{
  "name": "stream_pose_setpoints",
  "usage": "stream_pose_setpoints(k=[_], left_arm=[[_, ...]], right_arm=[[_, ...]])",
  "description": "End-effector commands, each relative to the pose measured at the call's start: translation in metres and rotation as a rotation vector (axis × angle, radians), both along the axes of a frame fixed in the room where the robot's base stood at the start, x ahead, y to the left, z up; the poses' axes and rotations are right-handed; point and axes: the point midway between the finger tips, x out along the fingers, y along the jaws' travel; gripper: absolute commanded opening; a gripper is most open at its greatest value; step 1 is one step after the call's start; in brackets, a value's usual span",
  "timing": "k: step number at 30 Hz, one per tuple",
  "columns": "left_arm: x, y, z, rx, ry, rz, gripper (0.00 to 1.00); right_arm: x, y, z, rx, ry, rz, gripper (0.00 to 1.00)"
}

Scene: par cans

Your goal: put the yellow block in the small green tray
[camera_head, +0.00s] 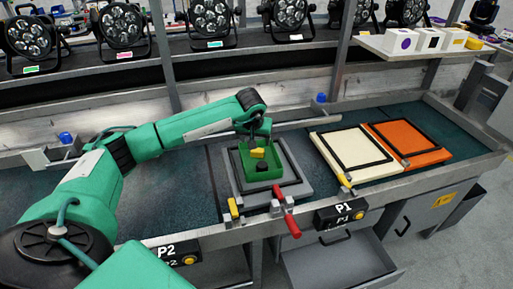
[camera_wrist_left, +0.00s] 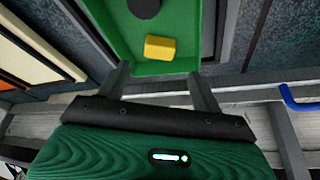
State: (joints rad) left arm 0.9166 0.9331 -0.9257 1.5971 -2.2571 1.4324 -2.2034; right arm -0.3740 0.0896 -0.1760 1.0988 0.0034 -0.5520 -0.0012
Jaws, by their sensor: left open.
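The small green tray (camera_head: 262,174) stands on a grey square fixture on the bench. The yellow block (camera_head: 257,153) appears inside it, near its far wall. In the left wrist view the yellow block (camera_wrist_left: 158,46) lies on the green floor of the tray (camera_wrist_left: 114,42), near the wall closest to my gripper. My left gripper (camera_head: 253,135) is over the far side of the tray. Its fingers (camera_wrist_left: 157,73) are apart with nothing between them, and the block lies just beyond their tips. My right gripper is not in view.
A black round piece (camera_head: 262,166) is also in the tray. A red-handled clamp (camera_head: 292,224) and a yellow-tipped clamp (camera_head: 234,208) are at the fixture's front. Cream (camera_head: 346,156) and orange (camera_head: 408,143) panels lie to the right. Several par cans (camera_head: 209,18) line the shelf behind.

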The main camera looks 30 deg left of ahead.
Motion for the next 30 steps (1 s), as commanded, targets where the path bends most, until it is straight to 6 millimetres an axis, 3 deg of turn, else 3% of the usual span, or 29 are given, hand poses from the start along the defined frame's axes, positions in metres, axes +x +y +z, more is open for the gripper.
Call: stream_pose_setpoints(k=[3, 9, 30], left_arm=[[-0.007, -0.003, 0.020, 0.000, -0.003, 0.000, 0.67], [-0.014, -0.006, 0.038, -0.001, -0.001, 0.001, 0.67], [-0.015, -0.007, 0.041, -0.002, 0.000, 0.001, 0.67]], right_arm=[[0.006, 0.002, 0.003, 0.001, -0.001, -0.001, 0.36], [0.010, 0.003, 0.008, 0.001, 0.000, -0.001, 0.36], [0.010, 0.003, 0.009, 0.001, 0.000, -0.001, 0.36]])
